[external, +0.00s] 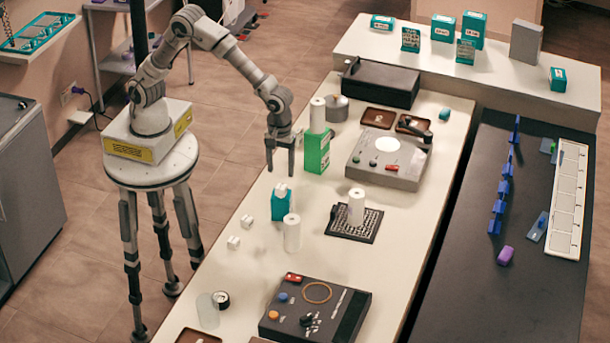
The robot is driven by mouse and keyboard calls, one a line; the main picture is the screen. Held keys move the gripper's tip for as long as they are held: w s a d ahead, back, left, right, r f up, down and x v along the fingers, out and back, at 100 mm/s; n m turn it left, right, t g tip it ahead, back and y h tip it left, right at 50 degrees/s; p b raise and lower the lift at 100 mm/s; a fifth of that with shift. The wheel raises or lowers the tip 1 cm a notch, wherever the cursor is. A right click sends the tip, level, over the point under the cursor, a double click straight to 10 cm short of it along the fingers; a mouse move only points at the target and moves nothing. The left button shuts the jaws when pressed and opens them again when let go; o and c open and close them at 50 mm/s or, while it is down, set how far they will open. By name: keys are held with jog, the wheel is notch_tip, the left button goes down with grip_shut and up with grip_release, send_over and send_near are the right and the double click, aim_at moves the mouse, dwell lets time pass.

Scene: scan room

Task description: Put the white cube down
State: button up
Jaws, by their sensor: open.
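My gripper (281,171) points down above the near long white table and is open, with nothing visible between its fingers. A white cube (281,190) sits on top of a small teal box (281,207), just below the fingertips in the picture and apart from them. Two more small white cubes lie on the table near its left edge, one (247,221) a little behind the other (233,242). Which cube the task means cannot be told from this view.
A green box (316,152) with a white roll (318,115) above it stands right of my gripper. A white cylinder (292,233) stands close to the teal box, and another (356,207) stands on a dark pad (353,226). Bare table (262,258) lies in front.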

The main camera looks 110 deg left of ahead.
aim_at(281, 186)
jog(key=s+a+r+m+t, duration=0.1)
jog(key=s+a+r+m, duration=0.1)
jog(key=s+r+m, duration=0.45)
jog(key=s+a+r+m+t, duration=0.1)
jog(key=s+a+r, duration=0.25)
jog(key=r, duration=0.65)
jog(key=s+a+r+m+t, duration=0.1)
jog(key=s+m, duration=0.4)
jog(key=s, duration=0.3)
jog(key=s+a+r+m+t, duration=0.1)
jog(key=s+m+t, duration=0.1)
jog(key=s+m, duration=0.3)
jog(key=shift+s+a+r+t, duration=0.15)
jog(key=shift+s+a+t, duration=0.15)
jog(key=shift+s, duration=1.45)
